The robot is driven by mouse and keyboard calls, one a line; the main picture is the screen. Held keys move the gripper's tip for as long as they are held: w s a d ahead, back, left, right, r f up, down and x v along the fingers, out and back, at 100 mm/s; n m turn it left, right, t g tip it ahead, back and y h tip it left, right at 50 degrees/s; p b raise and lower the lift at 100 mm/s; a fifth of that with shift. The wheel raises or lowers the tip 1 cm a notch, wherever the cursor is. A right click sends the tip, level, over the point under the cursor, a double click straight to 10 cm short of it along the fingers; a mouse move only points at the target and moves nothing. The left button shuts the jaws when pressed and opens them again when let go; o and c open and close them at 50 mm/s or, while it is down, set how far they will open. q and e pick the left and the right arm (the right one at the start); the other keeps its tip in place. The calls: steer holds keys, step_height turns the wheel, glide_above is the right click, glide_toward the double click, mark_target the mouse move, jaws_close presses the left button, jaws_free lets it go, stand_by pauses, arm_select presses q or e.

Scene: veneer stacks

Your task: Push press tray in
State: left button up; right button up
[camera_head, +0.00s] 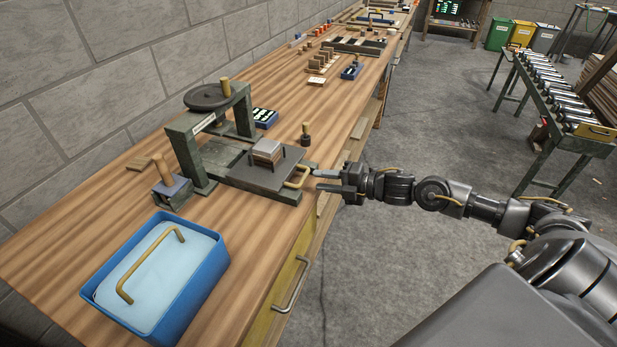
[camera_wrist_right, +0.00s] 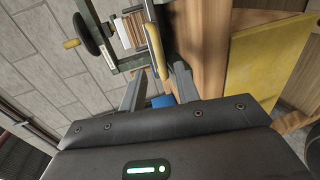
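The press (camera_head: 212,128) stands on the bench with a dark frame and a round handwheel on top. Its press tray (camera_head: 262,172) is a dark flat plate pulled out towards the bench's front edge. A small veneer stack (camera_head: 267,151) lies on the tray and also shows in the wrist view (camera_wrist_right: 130,32). A brass handle (camera_head: 299,179) is on the tray's front. My right gripper (camera_head: 318,181) is open and empty just in front of the handle. In the wrist view the handle (camera_wrist_right: 156,52) lies between and beyond the spread fingers; I cannot tell whether they touch. My left gripper is out of view.
A blue tub (camera_head: 193,300) with a pale lid and brass handle stands near left on the bench. A dark knobbed stamp (camera_head: 305,136) and a blue box (camera_head: 264,118) stand beyond the tray. A drawer handle (camera_head: 293,285) sticks out below the bench edge.

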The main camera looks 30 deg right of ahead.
steer(key=x, duration=0.4)
steer(key=shift+w+a+f+p, duration=0.15)
steer(key=shift+w+a+p, duration=0.05)
steer(key=shift+w+p, duration=0.15)
jaws_close()
